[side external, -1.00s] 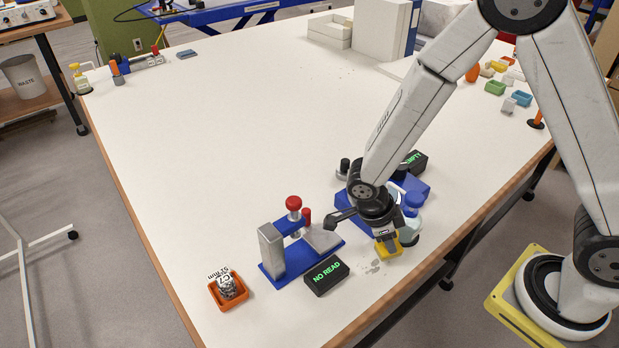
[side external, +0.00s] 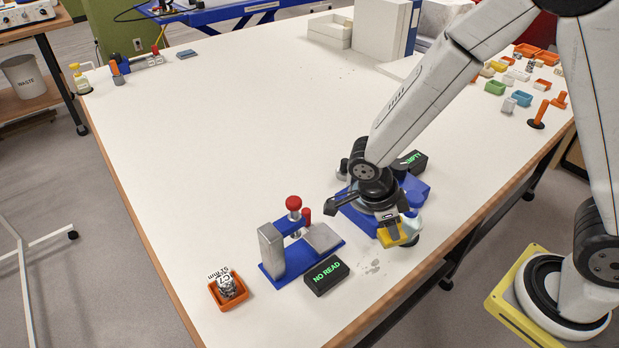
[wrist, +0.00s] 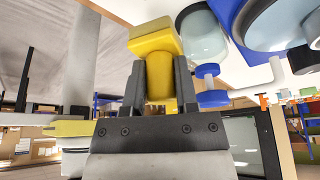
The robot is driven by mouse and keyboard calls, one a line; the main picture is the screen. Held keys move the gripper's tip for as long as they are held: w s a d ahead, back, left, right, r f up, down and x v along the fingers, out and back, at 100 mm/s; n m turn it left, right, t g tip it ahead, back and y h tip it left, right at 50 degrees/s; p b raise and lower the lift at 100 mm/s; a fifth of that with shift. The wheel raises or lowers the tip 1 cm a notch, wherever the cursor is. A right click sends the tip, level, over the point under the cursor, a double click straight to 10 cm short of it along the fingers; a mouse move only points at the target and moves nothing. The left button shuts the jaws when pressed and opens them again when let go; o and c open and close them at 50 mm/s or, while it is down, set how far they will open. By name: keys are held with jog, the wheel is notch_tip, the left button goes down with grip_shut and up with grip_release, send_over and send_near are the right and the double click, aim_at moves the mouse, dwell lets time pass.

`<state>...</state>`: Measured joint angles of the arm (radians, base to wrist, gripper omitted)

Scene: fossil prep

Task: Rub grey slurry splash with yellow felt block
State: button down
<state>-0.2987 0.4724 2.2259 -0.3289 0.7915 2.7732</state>
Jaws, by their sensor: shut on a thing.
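My gripper (side external: 393,228) is shut on the yellow felt block (side external: 390,239), which it holds above the table near the front edge. In the wrist view the yellow block (wrist: 155,38) stands between the two dark fingers (wrist: 158,90). The block looks tilted in the side view. The grey slurry splash (side external: 371,267) is a small patch of grey spots on the white table, below and slightly left of the block. The block is apart from the splash.
A black box reading NO READ (side external: 326,276) sits left of the splash. A blue-based press (side external: 285,262) with a red knob stands behind it. A blue device with jars (side external: 414,228) stands close beside my gripper. An orange tray (side external: 227,303) is at left. The table's left middle is clear.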

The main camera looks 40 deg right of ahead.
jog(key=shift+r, duration=0.15)
jog(key=shift+r, duration=1.35)
jog(key=shift+r, duration=0.15)
jog(key=shift+r, duration=2.85)
jog(key=shift+w+a+r, duration=0.1)
jog(key=shift+w+r, duration=0.05)
jog(key=shift+r, duration=0.1)
jog(key=w+a+n+t+y, duration=0.3)
jog(key=w+a+n+t, duration=0.4)
jog(key=w+a+n, duration=1.45)
jog(key=shift+n, duration=0.35)
jog(key=shift+w+d+f, duration=0.15)
jog(key=shift+d+f, duration=0.05)
jog(key=shift+f, duration=1.7)
jog(key=shift+w+d+f, duration=0.15)
jog(key=shift+d+f, duration=0.05)
jog(key=shift+f, duration=1.7)
jog(key=shift+w+d+f, duration=0.15)
jog(key=shift+d+f, duration=0.05)
jog(key=shift+f, duration=1.7)
